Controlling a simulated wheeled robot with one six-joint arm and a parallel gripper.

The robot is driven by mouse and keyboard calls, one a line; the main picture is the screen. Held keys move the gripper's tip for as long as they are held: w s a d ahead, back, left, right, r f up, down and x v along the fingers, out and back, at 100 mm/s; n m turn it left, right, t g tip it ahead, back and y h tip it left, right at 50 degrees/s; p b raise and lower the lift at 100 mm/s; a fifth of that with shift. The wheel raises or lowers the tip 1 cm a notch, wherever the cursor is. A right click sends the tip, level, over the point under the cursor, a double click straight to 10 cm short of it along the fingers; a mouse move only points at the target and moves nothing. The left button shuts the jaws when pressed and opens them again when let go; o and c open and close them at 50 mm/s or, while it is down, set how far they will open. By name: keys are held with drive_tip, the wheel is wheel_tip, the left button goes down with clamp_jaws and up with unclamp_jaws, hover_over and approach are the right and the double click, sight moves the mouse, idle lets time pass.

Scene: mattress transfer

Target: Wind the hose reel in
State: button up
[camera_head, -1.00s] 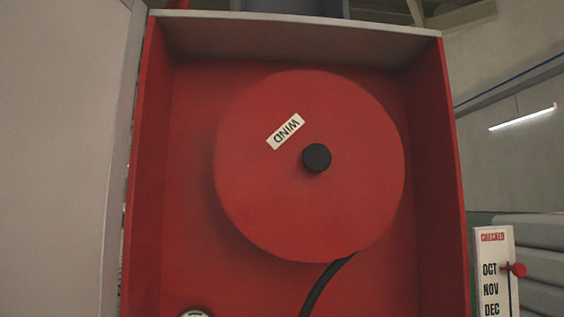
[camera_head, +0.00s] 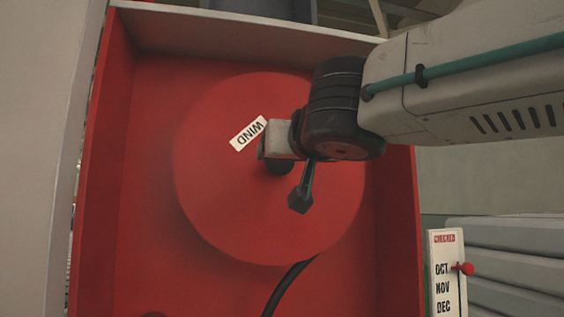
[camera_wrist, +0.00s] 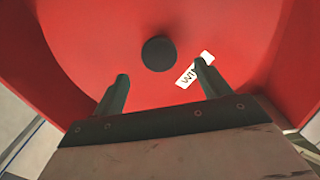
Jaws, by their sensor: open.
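The hose reel (camera_head: 240,215) is a red disc with a tilted white WIND label (camera_head: 247,133) and a black central knob (camera_head: 280,167). In the wrist view the knob (camera_wrist: 158,54) lies just beyond the space between my two fingers, and the label (camera_wrist: 193,70) is partly behind the right finger. My gripper (camera_head: 284,174) is open, in front of the disc's middle, and partly covers the knob in the head view. I cannot tell whether a finger touches the disc. A black hose (camera_head: 290,285) hangs from the disc's lower edge.
A red cabinet (camera_head: 395,225) surrounds the reel, with side walls and a top edge close by. A pale panel (camera_head: 40,150) stands at left. A white CHECKED card (camera_head: 443,290) with month names and a red peg (camera_head: 464,268) is at right.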

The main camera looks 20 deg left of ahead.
sight(274, 165)
drive_tip(key=x, duration=0.7)
drive_tip(key=shift+w, duration=0.1)
